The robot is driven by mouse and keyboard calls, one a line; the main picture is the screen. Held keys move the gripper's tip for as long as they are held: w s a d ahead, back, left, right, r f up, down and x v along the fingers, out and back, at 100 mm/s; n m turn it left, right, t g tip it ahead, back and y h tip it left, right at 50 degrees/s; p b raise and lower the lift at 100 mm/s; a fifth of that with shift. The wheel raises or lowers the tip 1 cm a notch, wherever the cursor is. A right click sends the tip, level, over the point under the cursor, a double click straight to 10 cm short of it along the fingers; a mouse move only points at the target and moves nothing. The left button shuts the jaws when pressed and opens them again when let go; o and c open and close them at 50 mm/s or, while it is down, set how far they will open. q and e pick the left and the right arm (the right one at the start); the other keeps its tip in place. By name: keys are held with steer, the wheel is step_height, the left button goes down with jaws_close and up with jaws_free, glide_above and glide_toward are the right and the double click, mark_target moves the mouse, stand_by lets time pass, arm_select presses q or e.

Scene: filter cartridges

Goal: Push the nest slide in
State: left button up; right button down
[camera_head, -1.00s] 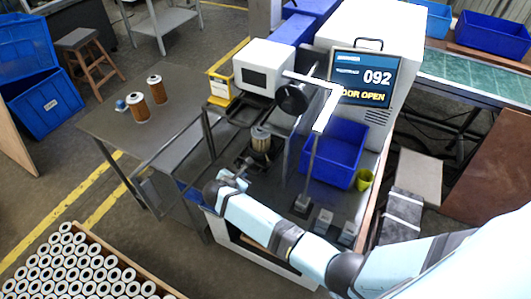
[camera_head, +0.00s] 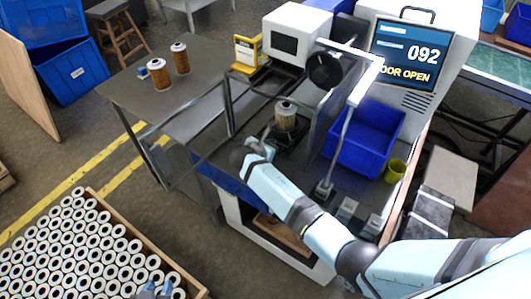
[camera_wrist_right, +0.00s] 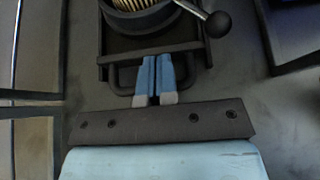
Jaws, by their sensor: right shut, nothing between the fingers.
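The nest slide (camera_wrist_right: 112,58) is a dark framed plate carrying a round nest with a pleated filter cartridge (camera_wrist_right: 136,4). A lever with a black ball knob (camera_wrist_right: 217,24) sticks out at its right. In the head view the cartridge (camera_head: 286,116) stands upright in the nest, in front of the open-door machine. My right gripper (camera_wrist_right: 156,80) is shut and empty, its blue fingertips at the slide's near bar; whether they touch cannot be told. It also shows in the head view (camera_head: 264,146). My left gripper (camera_head: 155,290) is partly visible at the bottom edge, over the cartridge crate.
Two brown cartridges (camera_head: 160,77) stand on the side table (camera_head: 205,60). A blue bin (camera_head: 362,155) and a yellow cup (camera_head: 396,170) are right of the nest. The screen (camera_head: 405,52) reads "092" and "DOOR OPEN".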

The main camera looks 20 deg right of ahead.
mark_target(281, 135)
steer(key=shift+w+d+f, duration=0.1)
steer(key=shift+w+d, duration=0.1)
steer(key=shift+d, duration=0.1)
steer(key=w+d, duration=0.2)
steer(key=shift+w+d+r+p, duration=0.1)
steer(key=shift+d+r+p, duration=0.1)
steer(key=shift+d+p, duration=0.2)
steer(key=shift+w+d+f, duration=0.15)
